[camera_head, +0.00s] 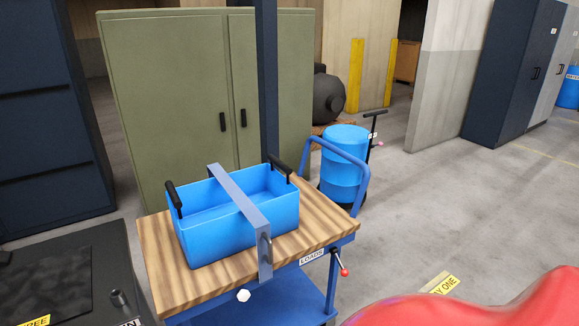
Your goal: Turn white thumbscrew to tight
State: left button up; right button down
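A small white thumbscrew (243,295) shows at the front edge of the wood-topped blue cart (160,258), just below and left of the lower end of a grey metal bar (236,193). The bar lies across a blue open bin (216,237) with two black handles, and its near end bends down over the cart's front edge. How far the thumbscrew is turned cannot be told from here. Neither of my grippers is in view.
A red-knobbed lever (343,268) sticks out at the cart's right. A dark bench (75,260) stands at left. A large red rounded shape (480,307), unclear what, fills the bottom right. A blue drum (344,155) stands behind the cart.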

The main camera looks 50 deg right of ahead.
aim_at(244, 295)
jog(key=k+l, duration=0.1)
jog(key=l, duration=0.5)
jog(key=k+l, duration=0.1)
jog(key=l, duration=0.5)
jog(key=k+l, duration=0.15)
jog(key=l, duration=0.5)
jog(key=k+l, duration=0.1)
jog(key=l, duration=0.5)
jog(key=k+l, duration=0.1)
jog(key=l, duration=0.5)
jog(key=k+l+z, duration=0.1)
jog(key=l, duration=0.5)
jog(key=k+l, duration=0.1)
jog(key=l, duration=0.55)
jog(key=k+l, duration=0.1)
jog(key=l, duration=0.5)
